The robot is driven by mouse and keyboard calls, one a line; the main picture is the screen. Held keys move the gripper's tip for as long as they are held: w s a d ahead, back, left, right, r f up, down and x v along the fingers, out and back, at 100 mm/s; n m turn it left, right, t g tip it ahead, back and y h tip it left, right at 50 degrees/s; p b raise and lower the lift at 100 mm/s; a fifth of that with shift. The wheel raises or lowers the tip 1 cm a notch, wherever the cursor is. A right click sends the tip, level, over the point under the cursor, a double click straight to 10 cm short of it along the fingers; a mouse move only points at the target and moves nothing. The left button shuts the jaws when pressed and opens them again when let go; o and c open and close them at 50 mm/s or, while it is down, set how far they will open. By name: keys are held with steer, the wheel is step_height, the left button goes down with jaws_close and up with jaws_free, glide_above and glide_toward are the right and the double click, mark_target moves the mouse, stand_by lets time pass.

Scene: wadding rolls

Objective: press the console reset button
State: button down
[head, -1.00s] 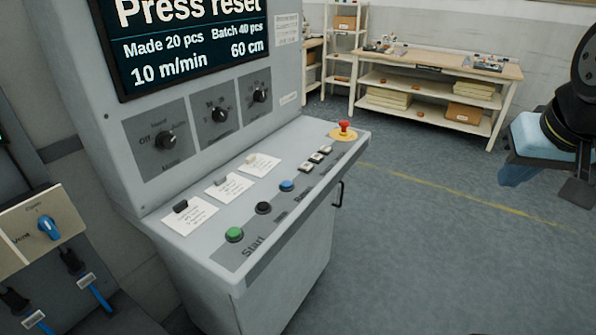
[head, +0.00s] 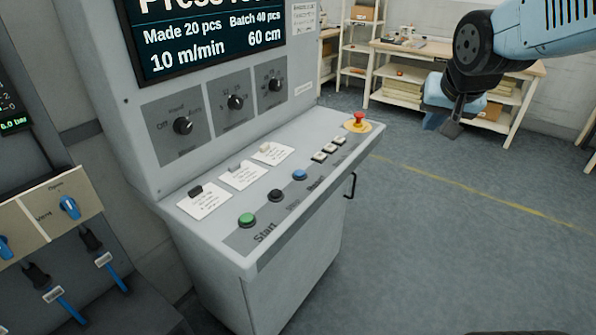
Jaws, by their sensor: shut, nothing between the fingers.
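The console (head: 215,250) stands at the left, with a sloped panel. A green button (head: 247,220) labelled Start is at its near end. Behind it in a row are a black button (head: 276,195) and a blue button (head: 299,175); their labels are too slanted to read surely. The console screen (head: 205,40) is partly cut off at the top. My gripper (head: 451,131) is shut and empty, in the air to the right of the console, well apart from the buttons. None of the buttons is hidden.
Three knobs (head: 235,102) are on the upright face. A handle (head: 350,186) sticks out of the console's side. Open floor (head: 450,250) lies to the right.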

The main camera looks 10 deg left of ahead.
steer(key=w+a+f+y, duration=0.1)
steer(key=w+a+f, duration=0.1)
steer(key=w+a, duration=0.3)
steer(key=w+a+f+y, duration=0.1)
steer(key=w+a+f, duration=0.15)
steer(key=a, duration=0.55)
steer(key=y, duration=0.3)
glide_above(302, 174)
step_height(302, 174, down, 7)
steer(key=shift+w, duration=0.25)
steer(key=shift+f, duration=4.4)
steer(key=shift+s+f, duration=0.15)
steer(key=shift+f, duration=0.2)
